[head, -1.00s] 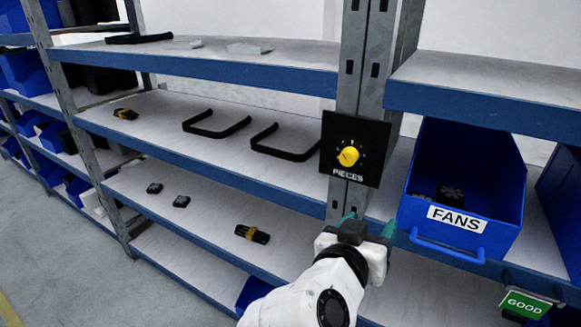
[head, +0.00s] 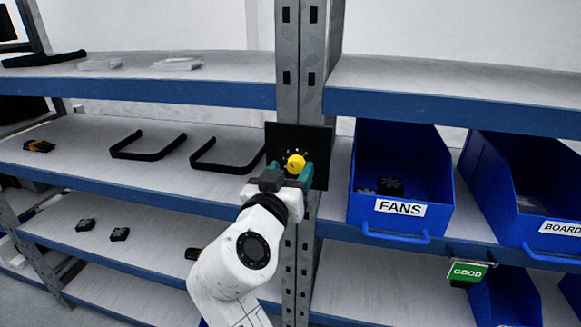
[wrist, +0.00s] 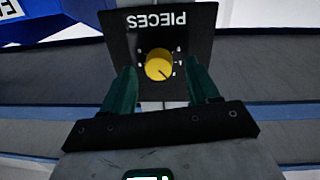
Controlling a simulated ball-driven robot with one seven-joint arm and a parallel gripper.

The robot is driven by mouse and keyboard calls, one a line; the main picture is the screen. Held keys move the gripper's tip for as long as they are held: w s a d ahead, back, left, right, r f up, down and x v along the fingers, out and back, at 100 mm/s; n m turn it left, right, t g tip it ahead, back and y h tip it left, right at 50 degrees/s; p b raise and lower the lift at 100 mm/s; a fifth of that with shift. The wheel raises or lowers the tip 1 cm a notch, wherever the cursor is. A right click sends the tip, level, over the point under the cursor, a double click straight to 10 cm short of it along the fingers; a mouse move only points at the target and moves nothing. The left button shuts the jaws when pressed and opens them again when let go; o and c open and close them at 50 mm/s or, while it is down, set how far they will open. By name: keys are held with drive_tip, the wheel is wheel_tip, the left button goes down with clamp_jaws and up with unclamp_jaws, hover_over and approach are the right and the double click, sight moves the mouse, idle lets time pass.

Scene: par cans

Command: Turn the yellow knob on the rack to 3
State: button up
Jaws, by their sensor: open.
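The yellow knob (head: 296,164) sits on a black square panel (head: 321,141) fixed to the grey rack upright. In the wrist view the knob (wrist: 158,64) shows upside down on the panel (wrist: 118,44), with a dark pointer line, small white marks around it and the word PIECES. The marks are too small to read surely. My gripper (head: 290,171) is open in front of the panel. In the wrist view its two green fingers (wrist: 161,85) stand to the left and right of the knob, apart from it. In the head view the gripper hides the panel's lower part.
A blue FANS bin (head: 440,194) stands right of the upright, with a BOARD bin (head: 513,231) beyond it. Two black handles (head: 147,156) lie on the shelf to the left.

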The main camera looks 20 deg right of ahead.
drive_tip(key=shift+w+d, duration=0.35)
drive_tip(key=shift+f, duration=0.1)
drive_tip(key=c, duration=1)
